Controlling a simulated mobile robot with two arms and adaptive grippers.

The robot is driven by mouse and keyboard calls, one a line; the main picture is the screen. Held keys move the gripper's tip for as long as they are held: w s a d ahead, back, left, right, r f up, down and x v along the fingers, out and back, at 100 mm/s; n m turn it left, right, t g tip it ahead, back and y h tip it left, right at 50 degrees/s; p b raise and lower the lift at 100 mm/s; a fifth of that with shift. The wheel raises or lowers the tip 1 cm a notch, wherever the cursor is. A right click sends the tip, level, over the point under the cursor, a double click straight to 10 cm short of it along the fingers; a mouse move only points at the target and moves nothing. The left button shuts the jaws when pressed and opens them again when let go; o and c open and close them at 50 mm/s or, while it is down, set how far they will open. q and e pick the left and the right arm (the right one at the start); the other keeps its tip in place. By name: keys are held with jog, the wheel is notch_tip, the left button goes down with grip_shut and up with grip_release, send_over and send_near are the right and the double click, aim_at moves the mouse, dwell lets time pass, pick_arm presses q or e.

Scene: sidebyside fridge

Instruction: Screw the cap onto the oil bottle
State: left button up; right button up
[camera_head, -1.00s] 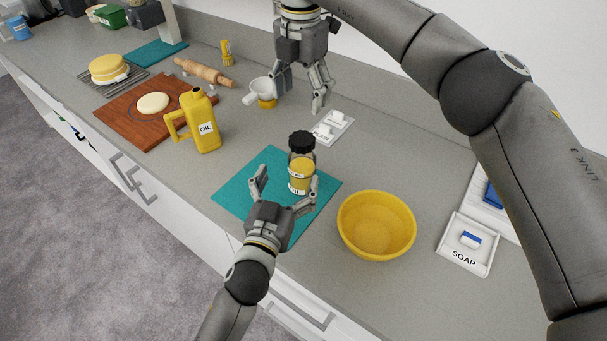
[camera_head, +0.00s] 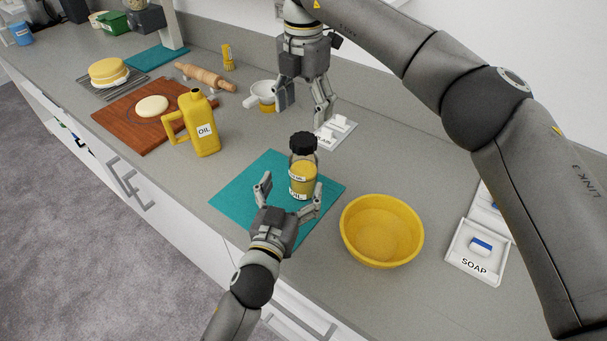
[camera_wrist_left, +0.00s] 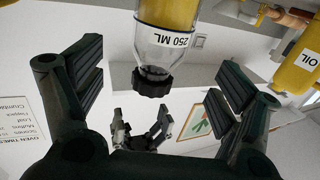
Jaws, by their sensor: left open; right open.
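The oil bottle (camera_head: 302,181) is clear, partly filled with yellow oil, and stands upright on the teal mat (camera_head: 242,193). Its black cap (camera_head: 302,143) sits on its top; how tight it is I cannot tell. The left wrist view shows the bottle (camera_wrist_left: 165,45) upside down, marked 250 ML, with the cap (camera_wrist_left: 152,83) at its neck. My left gripper (camera_head: 290,191) is open, with its fingers on either side of the lower bottle, apparently not touching. My right gripper (camera_head: 304,110) is open and empty, above and behind the cap; it also shows in the left wrist view (camera_wrist_left: 142,130).
A yellow bowl (camera_head: 381,232) stands right of the mat. A yellow OIL jug (camera_head: 199,128) stands left, near the wooden board (camera_head: 126,129). A SOAP tray (camera_head: 475,252) is at the right.

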aim_at(304, 161)
pick_arm(q)
jog(key=x, duration=0.9)
